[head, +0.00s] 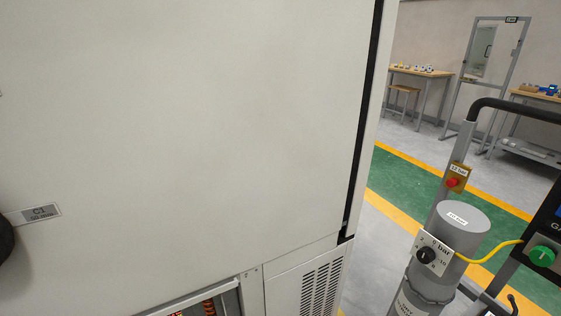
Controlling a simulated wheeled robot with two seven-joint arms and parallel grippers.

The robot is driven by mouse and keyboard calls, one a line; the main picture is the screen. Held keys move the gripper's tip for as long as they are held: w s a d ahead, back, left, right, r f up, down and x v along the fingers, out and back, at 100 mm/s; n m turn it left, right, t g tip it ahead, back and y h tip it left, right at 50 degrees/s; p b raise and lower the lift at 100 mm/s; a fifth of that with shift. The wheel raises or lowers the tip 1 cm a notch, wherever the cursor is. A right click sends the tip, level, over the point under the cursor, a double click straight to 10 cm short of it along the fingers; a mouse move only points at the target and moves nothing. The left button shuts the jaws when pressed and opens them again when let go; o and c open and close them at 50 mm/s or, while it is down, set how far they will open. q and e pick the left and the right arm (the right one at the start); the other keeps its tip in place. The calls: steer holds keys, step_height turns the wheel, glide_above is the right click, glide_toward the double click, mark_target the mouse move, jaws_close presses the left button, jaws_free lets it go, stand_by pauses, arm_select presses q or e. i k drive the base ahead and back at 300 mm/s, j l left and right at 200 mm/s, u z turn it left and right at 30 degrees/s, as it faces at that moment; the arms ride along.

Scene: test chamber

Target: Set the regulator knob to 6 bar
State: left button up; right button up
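The regulator knob (426,256) is a small black knob on a white square dial plate (420,243). The plate is on the front of a grey upright cylinder (460,227) at the lower right. Printed numbers and the word "bar" ring the knob, with a 10 at its right. The knob has a light mark, but it is too small to tell which number it points to. Neither of my grippers shows in the head view, and nothing touches the knob.
A large white cabinet (190,130) labelled C1 fills the left and middle. A red button on a yellow box (457,178), a yellow hose (490,254) and a green knob (543,256) are near the cylinder. A dark rounded thing is cut off at the left edge. Workbenches stand behind.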

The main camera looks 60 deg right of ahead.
mark_target(425, 255)
steer(key=k+z, duration=0.1)
steer(key=z, duration=3.8)
